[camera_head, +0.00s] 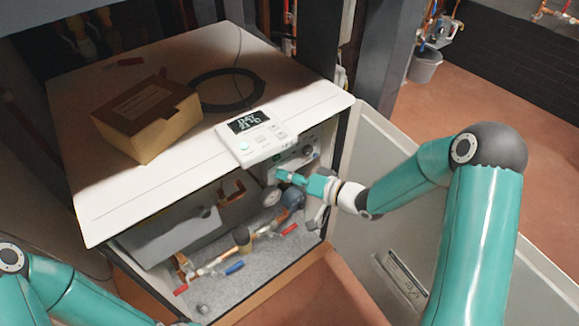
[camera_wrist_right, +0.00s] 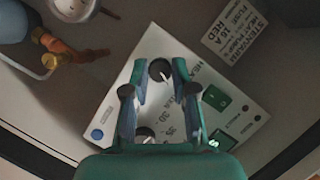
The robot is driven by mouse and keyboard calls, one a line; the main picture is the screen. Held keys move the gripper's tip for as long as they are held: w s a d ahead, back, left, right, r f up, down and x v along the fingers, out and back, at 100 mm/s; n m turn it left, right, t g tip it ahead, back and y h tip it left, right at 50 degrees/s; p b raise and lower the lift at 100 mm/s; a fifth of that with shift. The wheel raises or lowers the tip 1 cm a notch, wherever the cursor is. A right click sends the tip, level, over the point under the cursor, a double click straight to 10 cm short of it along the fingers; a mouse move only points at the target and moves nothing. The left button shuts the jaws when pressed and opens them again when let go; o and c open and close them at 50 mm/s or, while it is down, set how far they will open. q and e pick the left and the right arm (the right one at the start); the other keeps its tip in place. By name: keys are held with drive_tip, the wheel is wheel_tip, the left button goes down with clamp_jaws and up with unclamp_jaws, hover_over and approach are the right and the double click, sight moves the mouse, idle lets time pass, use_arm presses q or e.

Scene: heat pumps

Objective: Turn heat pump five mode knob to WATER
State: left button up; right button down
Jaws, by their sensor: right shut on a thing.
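The white control panel (camera_head: 307,163) is inside the open heat pump cabinet, below the display unit. In the right wrist view the panel (camera_wrist_right: 120,112) carries a dark round knob (camera_wrist_right: 160,71) with a white pointer mark. My right gripper (camera_wrist_right: 160,66) has its fingers on either side of this knob and is shut on it. A second knob (camera_wrist_right: 145,135) lies nearer my palm, partly hidden. No WATER label can be read. In the head view my right gripper (camera_head: 281,174) reaches the panel from the right. My left arm shows at bottom left; its gripper is out of frame.
Pipes with red and blue handles (camera_head: 235,267) fill the cabinet floor. The open door (camera_head: 400,215) stands at the right, near my right arm. A green switch (camera_wrist_right: 216,98) is beside the gripper.

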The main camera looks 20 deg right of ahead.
drive_tip(key=shift+w+d+m+y+p, duration=0.1)
drive_tip(key=shift+d+m+y+p, duration=0.25)
drive_tip(key=shift+m+p, duration=0.4)
drive_tip(key=shift+f+m, duration=0.1)
drive_tip(key=shift+m, duration=0.15)
drive_tip(key=c, duration=0.9)
unclamp_jaws()
drive_tip(key=shift+a, duration=0.1)
drive_tip(key=shift+c, duration=0.2)
drive_tip(key=shift+a, duration=0.1)
